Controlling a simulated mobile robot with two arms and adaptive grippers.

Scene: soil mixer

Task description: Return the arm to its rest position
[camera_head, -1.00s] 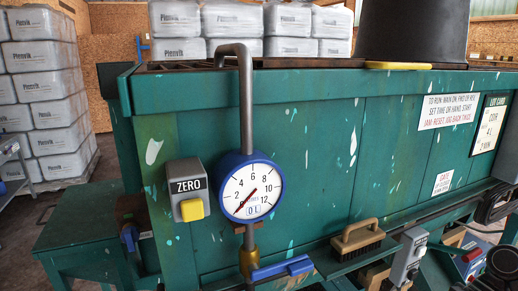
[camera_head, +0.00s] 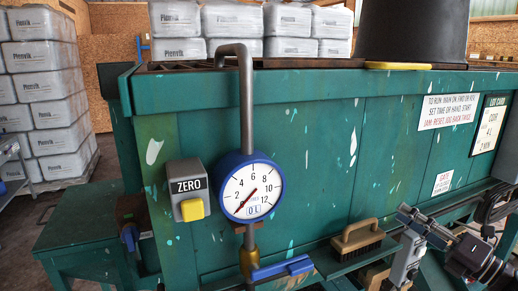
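My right gripper (camera_head: 408,215) has its dark and silver fingers at the lower right, pointing up and left in front of the green mixer (camera_head: 300,130). Its fingertips are near the grey switch box (camera_head: 405,262) and right of the brush; I cannot tell whether they touch anything. The finger gap is not clear, and I see nothing held. My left gripper is not in view.
A round dial gauge (camera_head: 251,188) and a ZERO box with a yellow button (camera_head: 192,209) are on the mixer's front. A wooden-handled brush (camera_head: 357,240) lies on a ledge. White bags (camera_head: 45,100) are stacked at left. A black tub (camera_head: 412,30) stands on top.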

